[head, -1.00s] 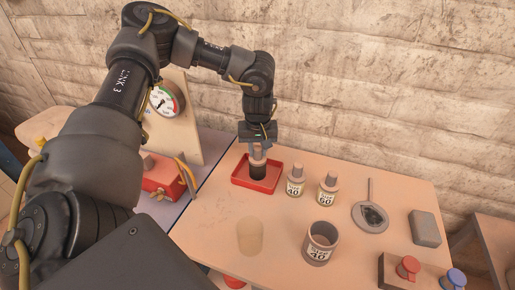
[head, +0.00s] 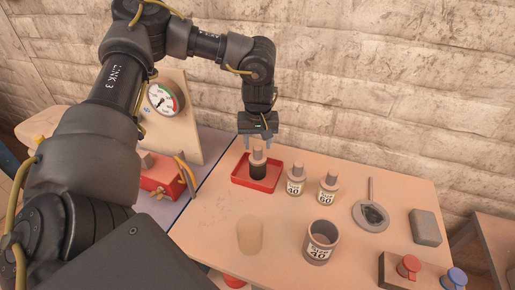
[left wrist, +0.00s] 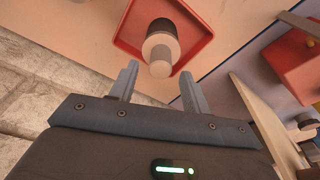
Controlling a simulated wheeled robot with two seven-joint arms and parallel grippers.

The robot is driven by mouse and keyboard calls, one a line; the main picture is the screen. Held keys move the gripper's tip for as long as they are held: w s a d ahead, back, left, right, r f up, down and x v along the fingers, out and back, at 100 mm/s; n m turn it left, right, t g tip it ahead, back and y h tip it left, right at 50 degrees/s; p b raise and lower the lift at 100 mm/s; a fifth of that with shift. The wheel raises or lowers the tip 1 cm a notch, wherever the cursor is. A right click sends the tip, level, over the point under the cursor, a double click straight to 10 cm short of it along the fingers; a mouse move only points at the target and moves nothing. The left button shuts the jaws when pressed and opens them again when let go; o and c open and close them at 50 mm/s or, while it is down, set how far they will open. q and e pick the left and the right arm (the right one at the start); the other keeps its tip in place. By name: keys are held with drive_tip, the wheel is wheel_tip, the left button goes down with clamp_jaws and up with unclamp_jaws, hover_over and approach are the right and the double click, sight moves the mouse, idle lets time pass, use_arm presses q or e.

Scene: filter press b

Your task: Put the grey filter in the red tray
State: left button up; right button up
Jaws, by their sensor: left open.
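The filter (head: 258,171) stands upright in the red tray (head: 240,181), with a dark lower body, a paler grey collar and a narrow knob on top. My left gripper (head: 259,143) is open just above the knob, its fingers apart and empty. In the left wrist view, the filter (left wrist: 160,49) is seen from above inside the red tray (left wrist: 200,45), beyond my open left gripper (left wrist: 160,74). The filter's base is partly hidden by its own top there. My right gripper is not in view.
Two labelled knobbed canisters (head: 295,186) (head: 328,189) stand right of the tray. A labelled open cup (head: 320,243), a tan cylinder (head: 250,237), a round long-handled tool (head: 371,215) and a grey block (head: 425,228) are also there. A gauge (head: 161,98) is behind left.

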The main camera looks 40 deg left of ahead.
sight(258, 161)
use_arm(q)
wheel_tip(258, 161, up, 9)
drive_tip(key=s+d, duration=0.1)
drive_tip(key=shift+r, duration=0.1)
idle(0.6)
